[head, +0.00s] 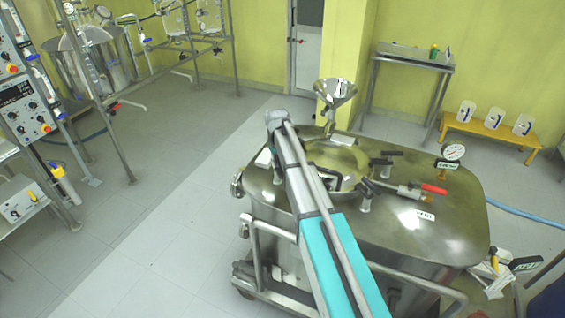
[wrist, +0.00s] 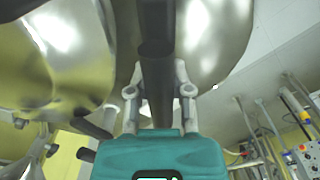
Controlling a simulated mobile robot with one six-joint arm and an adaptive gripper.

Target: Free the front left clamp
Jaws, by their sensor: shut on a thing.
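The round hatch lid (head: 345,160) sits on top of the steel vessel (head: 420,235) in the head view. Black-handled clamps show around it, one at the front right (head: 366,190) and others at the right (head: 382,162). My arm crosses the left side of the hatch and hides that stretch of its rim, so I cannot make out the front left clamp there. In the wrist view my gripper (wrist: 159,92) is shut on a dark bar-like clamp handle (wrist: 156,50), which runs between its two fingers. The handle's far end leaves the picture at the top.
A steel funnel (head: 336,92) stands behind the hatch. A red-handled valve (head: 432,189) and a pressure gauge (head: 453,152) stand at the right of the vessel top. A tube rail (head: 268,228) runs along the vessel's left side.

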